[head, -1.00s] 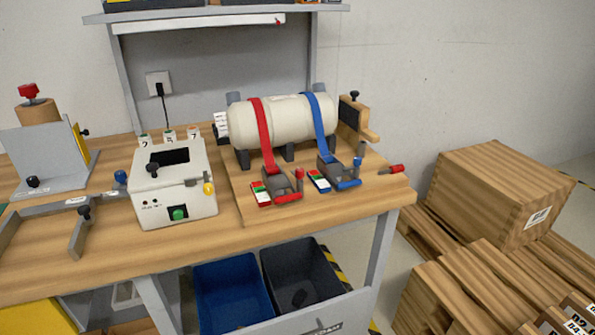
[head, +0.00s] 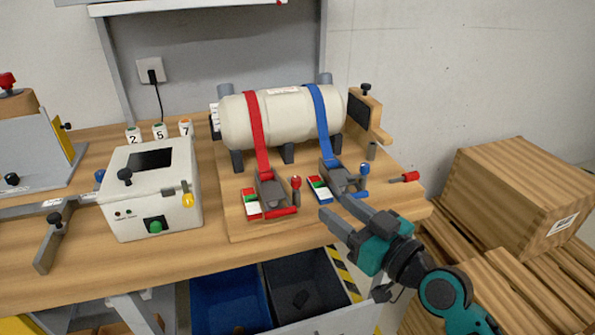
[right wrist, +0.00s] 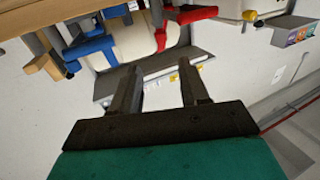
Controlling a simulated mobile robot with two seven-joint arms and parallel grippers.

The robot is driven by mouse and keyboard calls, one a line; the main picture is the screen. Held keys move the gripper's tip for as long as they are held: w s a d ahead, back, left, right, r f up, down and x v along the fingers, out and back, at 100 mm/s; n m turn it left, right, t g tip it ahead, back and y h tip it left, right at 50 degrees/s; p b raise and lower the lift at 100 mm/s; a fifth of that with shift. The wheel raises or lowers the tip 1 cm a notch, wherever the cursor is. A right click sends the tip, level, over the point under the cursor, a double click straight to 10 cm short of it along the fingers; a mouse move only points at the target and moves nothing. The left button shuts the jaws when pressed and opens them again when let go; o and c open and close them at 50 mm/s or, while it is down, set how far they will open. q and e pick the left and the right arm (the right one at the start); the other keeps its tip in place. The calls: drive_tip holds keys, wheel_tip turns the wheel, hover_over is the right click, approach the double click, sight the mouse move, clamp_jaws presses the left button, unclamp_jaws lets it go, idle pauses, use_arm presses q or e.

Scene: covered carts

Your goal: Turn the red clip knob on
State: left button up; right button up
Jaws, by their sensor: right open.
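The red clip (head: 271,198) sits at the lower end of the red strap, on the wooden board's front part. Its knob (head: 296,183), a red ball on a short post, stands upright at the clip's right side. A red bar lies along the clip's front. In the right wrist view, which looks upside down, red clip parts (right wrist: 190,14) show at the top. My right gripper (head: 334,207) is open and empty, right of the red clip and in front of the blue clip (head: 340,180), apart from the red knob. My left gripper is out of view.
A cream tank (head: 282,120) lies behind the clips under red and blue straps. A white control box (head: 150,195) stands to the left. A red-handled part (head: 405,177) lies at the board's right edge. Wooden crates (head: 512,190) fill the right side.

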sight(300, 181)
drive_tip(key=x, duration=1.1)
drive_tip(key=shift+a, duration=0.1)
drive_tip(key=shift+w+a, duration=0.35)
drive_tip(key=shift+w, duration=0.1)
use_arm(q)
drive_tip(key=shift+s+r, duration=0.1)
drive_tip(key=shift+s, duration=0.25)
use_arm(e)
drive_tip(key=shift+w+a, duration=0.1)
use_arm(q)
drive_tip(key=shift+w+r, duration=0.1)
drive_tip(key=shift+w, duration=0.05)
